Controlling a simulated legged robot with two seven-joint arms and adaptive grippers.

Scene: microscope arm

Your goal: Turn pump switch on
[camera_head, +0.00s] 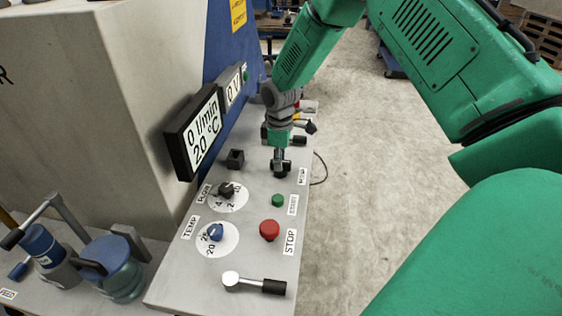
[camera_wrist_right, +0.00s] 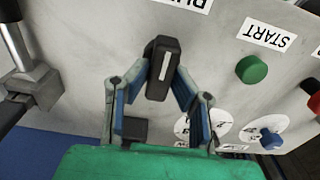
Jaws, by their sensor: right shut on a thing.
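The pump switch is a black rotary knob with a white line on top. In the right wrist view the pump switch (camera_wrist_right: 162,68) sits between the two fingertips of my right gripper, and its white line runs nearly up and down the picture. In the head view my right gripper (camera_head: 280,162) reaches down onto the pump switch (camera_head: 281,171) at the far part of the grey panel (camera_head: 262,205). My right gripper is shut on the knob. A label, partly cut off in the wrist view, lies beside the switch. My left gripper is not in view.
A green start button (camera_head: 278,200), a red stop button (camera_head: 269,230), a flow knob (camera_head: 227,189) and a blue temp knob (camera_head: 216,232) are nearer on the panel. A lever (camera_head: 255,283) lies at its front edge. The display (camera_head: 200,130) reads 0 l/min and 20 °C.

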